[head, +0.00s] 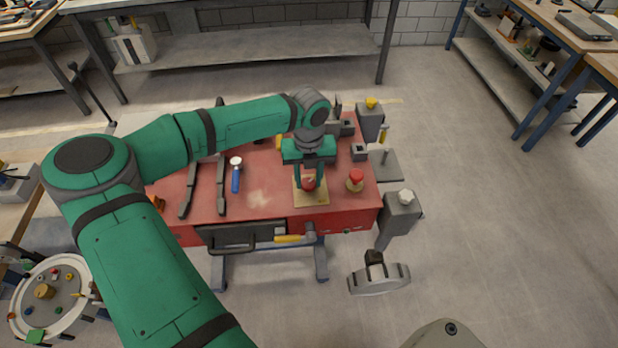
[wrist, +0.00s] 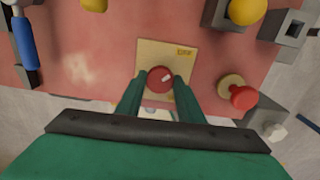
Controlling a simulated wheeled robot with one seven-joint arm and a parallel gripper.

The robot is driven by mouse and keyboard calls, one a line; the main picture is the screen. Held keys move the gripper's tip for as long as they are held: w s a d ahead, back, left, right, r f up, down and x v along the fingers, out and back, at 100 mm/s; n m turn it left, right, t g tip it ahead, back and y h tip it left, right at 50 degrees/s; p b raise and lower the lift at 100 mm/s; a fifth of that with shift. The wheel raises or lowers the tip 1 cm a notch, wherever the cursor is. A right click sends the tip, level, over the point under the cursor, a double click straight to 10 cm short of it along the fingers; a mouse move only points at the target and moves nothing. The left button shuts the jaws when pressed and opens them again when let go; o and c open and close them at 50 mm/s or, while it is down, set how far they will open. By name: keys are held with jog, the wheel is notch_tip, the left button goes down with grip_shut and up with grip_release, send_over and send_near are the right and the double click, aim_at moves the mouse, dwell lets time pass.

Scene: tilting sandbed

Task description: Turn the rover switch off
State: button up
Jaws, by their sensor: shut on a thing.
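A round red knob (wrist: 160,79) with a short white mark sits on a tan plate (wrist: 152,52) on the red bench top. The mark points to the upper right in the wrist view. A small yellow label (wrist: 184,52) is at the plate's corner; its text is too small to read. My gripper (wrist: 158,88) points down at the plate and is shut on the red knob, one finger on each side. In the head view my gripper (head: 309,178) is over the plate (head: 311,198), partly hiding the knob (head: 308,184).
A second red knob (head: 356,177) on a tan round base stands close to the right. A grey box with a white knob (head: 406,196) is at the bench's right corner. A blue-handled tool (head: 236,178) and dark bars (head: 221,190) lie to the left. A yellow-topped post (head: 370,104) stands behind.

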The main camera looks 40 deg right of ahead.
aim_at(308, 182)
jog(key=o, duration=1)
jog(key=shift+o, duration=0.2)
jog(key=shift+r, duration=0.1)
notch_tip(308, 182, up, 11)
jog(key=shift+w+f, duration=0.1)
jog(key=shift+f, duration=0.1)
